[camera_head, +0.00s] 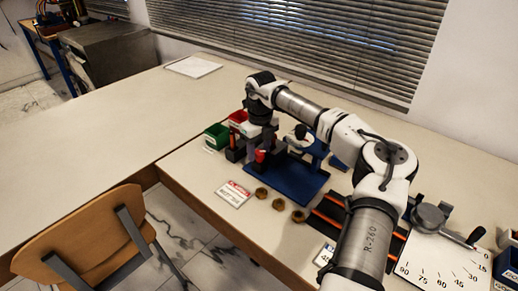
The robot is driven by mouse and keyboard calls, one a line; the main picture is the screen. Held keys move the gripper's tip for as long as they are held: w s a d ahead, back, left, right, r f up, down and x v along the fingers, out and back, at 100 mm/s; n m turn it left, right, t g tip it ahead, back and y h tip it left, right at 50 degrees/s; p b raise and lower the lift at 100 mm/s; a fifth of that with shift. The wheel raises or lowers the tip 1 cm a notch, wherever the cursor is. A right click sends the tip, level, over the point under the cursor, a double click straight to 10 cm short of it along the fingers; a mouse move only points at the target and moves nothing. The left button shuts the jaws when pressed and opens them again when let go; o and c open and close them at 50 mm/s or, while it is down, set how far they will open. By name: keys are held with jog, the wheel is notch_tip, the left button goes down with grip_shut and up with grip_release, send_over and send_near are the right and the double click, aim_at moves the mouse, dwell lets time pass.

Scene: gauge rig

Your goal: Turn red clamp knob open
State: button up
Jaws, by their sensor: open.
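A small red knob (261,156) shows beside the left end of a blue rig base (300,188); I take it for the clamp knob. My gripper (254,150) points down from the bent wrist at this end of the rig, right over the knob. Its jaws are open, with dark fingers near the knob. The gripper partly hides the knob, and I cannot tell whether a finger touches it. The knob's turn angle is too small to read. A round white and dark part (299,137) sits on the rig behind my gripper.
A green bin (216,136) and a red bin (238,118) stand left of the rig. A card (234,194) and several brass nuts (278,204) lie in front. A dial plate (440,268) is at right. A chair (80,240) stands at left; the left table is mostly clear.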

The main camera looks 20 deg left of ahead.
aim_at(260, 152)
notch_tip(260, 152, up, 8)
jog(key=p, duration=0.5)
jog(key=shift+w, duration=0.1)
jog(key=shift+c, duration=0.4)
